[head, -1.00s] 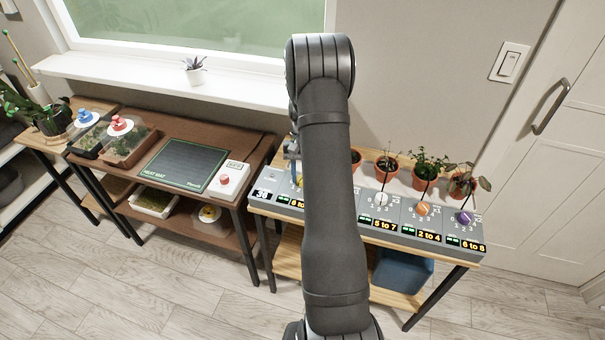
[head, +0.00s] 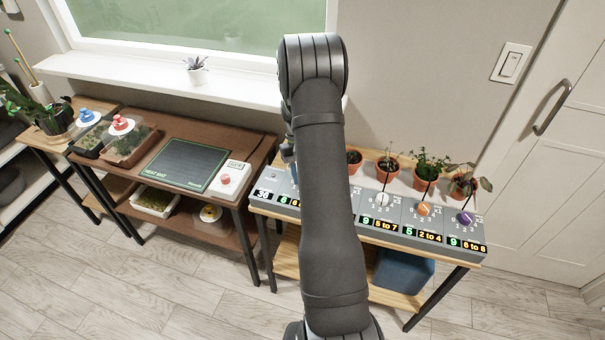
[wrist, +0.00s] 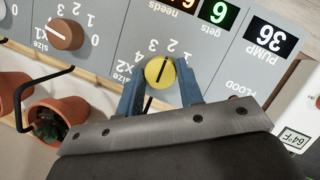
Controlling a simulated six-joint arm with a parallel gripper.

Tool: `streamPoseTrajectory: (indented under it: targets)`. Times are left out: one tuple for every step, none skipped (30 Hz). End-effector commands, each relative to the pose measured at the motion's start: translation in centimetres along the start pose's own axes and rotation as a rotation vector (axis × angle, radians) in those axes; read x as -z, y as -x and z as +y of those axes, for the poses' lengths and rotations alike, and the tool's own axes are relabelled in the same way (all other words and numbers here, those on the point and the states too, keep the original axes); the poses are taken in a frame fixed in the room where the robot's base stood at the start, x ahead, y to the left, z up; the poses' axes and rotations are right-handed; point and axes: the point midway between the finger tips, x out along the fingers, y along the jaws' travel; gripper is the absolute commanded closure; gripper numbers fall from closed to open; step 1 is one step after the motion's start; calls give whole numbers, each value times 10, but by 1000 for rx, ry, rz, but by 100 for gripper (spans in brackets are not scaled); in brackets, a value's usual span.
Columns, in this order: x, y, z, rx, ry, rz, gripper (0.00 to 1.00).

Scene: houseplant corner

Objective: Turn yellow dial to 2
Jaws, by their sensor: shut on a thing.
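The yellow dial (wrist: 160,72) sits on the grey panel (wrist: 222,62) in the wrist view, with the numbers 1 to 4 around it. Its dark pointer line leans toward the 2, as far as I can see. The blue fingers of my gripper (wrist: 160,88) are shut on the dial, one on each side. In the head view my arm hides the dial, and only a bit of my gripper shows beside the arm. The green "gets" display (wrist: 220,14) above the dial reads 6; the "needs" display is partly cut off.
A brown dial (wrist: 67,34) sits beside the yellow one, near terracotta pots (wrist: 60,120). White (head: 382,199), orange (head: 424,209) and purple (head: 466,217) dials stand farther right. The pump display (wrist: 269,38) reads 36. A heat mat (head: 184,165) lies on the left table.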

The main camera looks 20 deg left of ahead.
Motion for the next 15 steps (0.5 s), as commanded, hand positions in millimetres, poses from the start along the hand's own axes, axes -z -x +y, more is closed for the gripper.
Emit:
streamPoseTrajectory:
  targets:
    - [1, 0, 0, -1, 0, 3, 89]
    - [1, 0, 0, -1, -1, 3, 89]
    - [1, 0, 0, -1, -1, 3, 62]
    - [1, 0, 0, -1, -1, 3, 56]
    - [1, 0, 0, 0, -1, 3, 51]
    - [0, 0, 0, 0, -1, 2, 45]
    - [0, 0, 0, 0, -1, 2, 45]
    - [0, 0, 0, 0, -1, 2, 45]
    - [0, 0, 0, 0, -1, 2, 45]
    - [0, 0, 0, 0, -1, 1, 45]
    - [0, 0, 0, 0, -1, 1, 45]
    - [0, 0, 0, 0, -1, 1, 45]
    - [0, 0, 0, 0, -1, 1, 45]
    - [0, 0, 0, 0, -1, 1, 45]
    - [0, 2, 0, 0, -1, 1, 45]
